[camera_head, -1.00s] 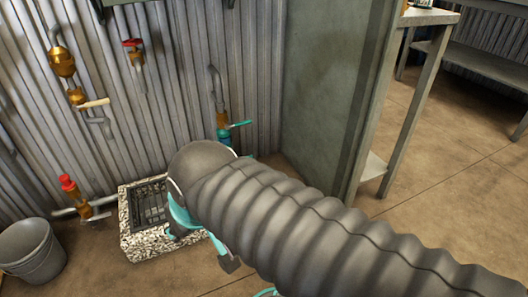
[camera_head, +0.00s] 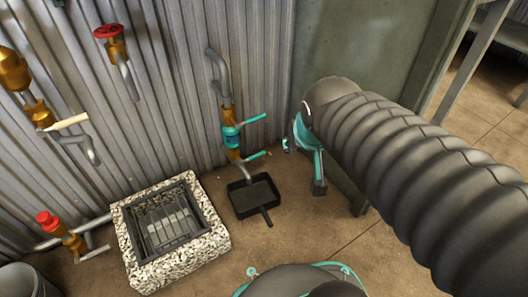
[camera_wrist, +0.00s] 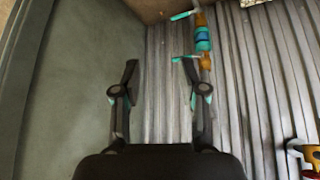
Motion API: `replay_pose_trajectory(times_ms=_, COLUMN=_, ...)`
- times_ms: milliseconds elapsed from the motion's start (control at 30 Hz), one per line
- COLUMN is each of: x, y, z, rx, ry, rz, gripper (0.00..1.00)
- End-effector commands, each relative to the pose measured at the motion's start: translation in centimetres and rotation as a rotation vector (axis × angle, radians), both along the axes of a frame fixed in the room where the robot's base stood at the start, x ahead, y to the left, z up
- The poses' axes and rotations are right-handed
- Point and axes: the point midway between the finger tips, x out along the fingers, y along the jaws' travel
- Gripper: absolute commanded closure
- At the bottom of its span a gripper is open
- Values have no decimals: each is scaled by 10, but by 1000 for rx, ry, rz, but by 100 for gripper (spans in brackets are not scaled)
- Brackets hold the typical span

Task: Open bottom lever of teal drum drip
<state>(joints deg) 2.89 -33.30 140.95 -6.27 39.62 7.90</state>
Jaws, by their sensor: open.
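The teal drum (camera_head: 231,137) sits on a brass and grey pipe against the corrugated wall. It has an upper teal lever (camera_head: 253,119) and a bottom teal lever (camera_head: 257,155), both sticking out to the right. In the wrist view the floor is at the top, so the bottom lever (camera_wrist: 184,15) shows above the drum (camera_wrist: 203,39) and the upper lever (camera_wrist: 183,58) below it. My gripper (camera_wrist: 160,70) is open and empty. Its right finger appears close to the upper lever in that picture; contact cannot be told. In the head view my gripper is right of the drum.
A black pan (camera_head: 250,197) lies on the floor below the drip. A stone-edged grate (camera_head: 215,244) is to its left. Red-handled taps (camera_head: 108,32) and a brass valve (camera_head: 38,112) are farther left. A grey-green panel (camera_head: 340,50) stands close behind my gripper.

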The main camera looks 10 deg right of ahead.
Motion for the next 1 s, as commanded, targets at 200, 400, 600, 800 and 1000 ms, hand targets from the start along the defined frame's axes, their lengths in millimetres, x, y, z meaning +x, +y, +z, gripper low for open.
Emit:
replay_pose_trajectory(times_ms=200, x=87, y=-44, z=-5, rx=-17, ry=-109, rz=-133, gripper=58)
replay_pose_trajectory(times_ms=400, x=158, y=-74, z=-26, rx=13, ry=-212, rz=-189, gripper=58)
replay_pose_trajectory(times_ms=600, x=219, y=-95, z=-63, rx=99, ry=-298, rz=-204, gripper=58)
replay_pose_trajectory(times_ms=800, x=265, y=-107, z=-112, rx=243, ry=-356, rz=-198, gripper=58)
replay_pose_trajectory(times_ms=1000, x=293, y=-109, z=-173, rx=444, ry=-379, rz=-189, gripper=58)
